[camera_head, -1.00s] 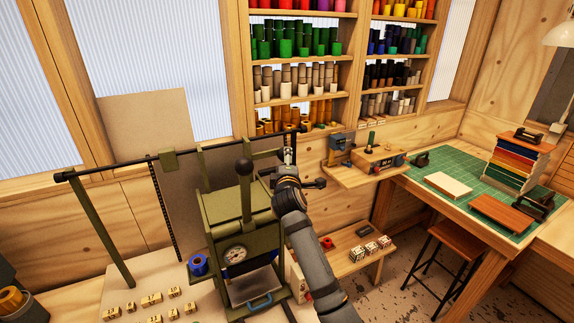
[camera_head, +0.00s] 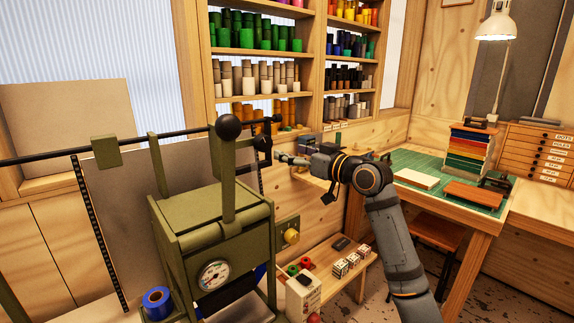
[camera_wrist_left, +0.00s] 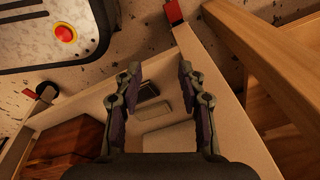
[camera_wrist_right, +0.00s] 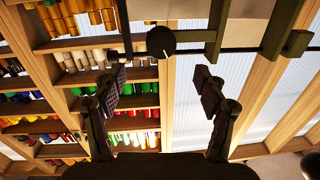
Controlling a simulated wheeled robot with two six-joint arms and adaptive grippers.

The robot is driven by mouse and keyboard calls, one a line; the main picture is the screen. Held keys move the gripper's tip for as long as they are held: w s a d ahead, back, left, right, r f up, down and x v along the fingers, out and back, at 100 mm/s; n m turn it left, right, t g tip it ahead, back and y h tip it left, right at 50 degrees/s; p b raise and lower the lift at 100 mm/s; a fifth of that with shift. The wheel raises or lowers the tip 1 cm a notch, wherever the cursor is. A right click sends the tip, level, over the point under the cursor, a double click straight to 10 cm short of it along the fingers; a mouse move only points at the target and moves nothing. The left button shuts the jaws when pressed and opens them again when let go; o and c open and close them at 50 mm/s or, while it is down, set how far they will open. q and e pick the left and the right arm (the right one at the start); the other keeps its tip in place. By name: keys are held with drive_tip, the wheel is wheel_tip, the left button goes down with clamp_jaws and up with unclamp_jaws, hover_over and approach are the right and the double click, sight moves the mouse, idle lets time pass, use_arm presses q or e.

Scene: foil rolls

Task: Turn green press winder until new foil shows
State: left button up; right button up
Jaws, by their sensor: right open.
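The olive green press (camera_head: 215,235) stands at the left of the head view, with a round gauge, a tall lever with a black ball and a blue roll (camera_head: 157,302) beside it. A black rod (camera_head: 60,153) crosses above it; dark round end parts (camera_head: 263,143) sit at its right end. My right gripper (camera_head: 283,159) points left, just right of those parts and apart from them. In the right wrist view a black knob (camera_wrist_right: 161,42) on the rod lies beyond my open, empty fingers. My left gripper (camera_wrist_left: 158,75) is open and empty in the left wrist view.
Shelves of coloured foil rolls (camera_head: 262,78) stand behind. A low wooden shelf (camera_head: 325,275) holds small blocks right of the press. A workbench with a green mat (camera_head: 415,165) stands at the right. An open tray (camera_wrist_left: 168,136) lies below my left gripper.

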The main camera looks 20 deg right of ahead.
sight(267, 144)
drive_tip(key=p+x, duration=0.1)
drive_tip(key=x, duration=0.2)
drive_tip(key=p+x, duration=0.1)
drive_tip(key=x, duration=0.2)
drive_tip(key=p+x, duration=0.2)
drive_tip(key=x, duration=0.1)
drive_tip(key=shift+a+r, duration=0.1)
drive_tip(key=shift+r, duration=0.2)
drive_tip(key=shift+w+a+f, duration=0.1)
drive_tip(key=shift+w, duration=0.4)
drive_tip(key=shift+a, duration=0.1)
drive_tip(key=shift+c, duration=0.3)
drive_tip(key=shift+f, duration=0.1)
drive_tip(key=c, duration=1.1)
use_arm(q)
drive_tip(key=shift+g, duration=0.3)
drive_tip(key=s+r, duration=0.1)
drive_tip(key=s+d+r, duration=0.1)
drive_tip(key=s+r, duration=0.1)
drive_tip(key=shift+s+d+r, duration=0.25)
drive_tip(key=shift+d+r, duration=0.15)
use_arm(e)
drive_tip(key=shift+m, duration=0.4)
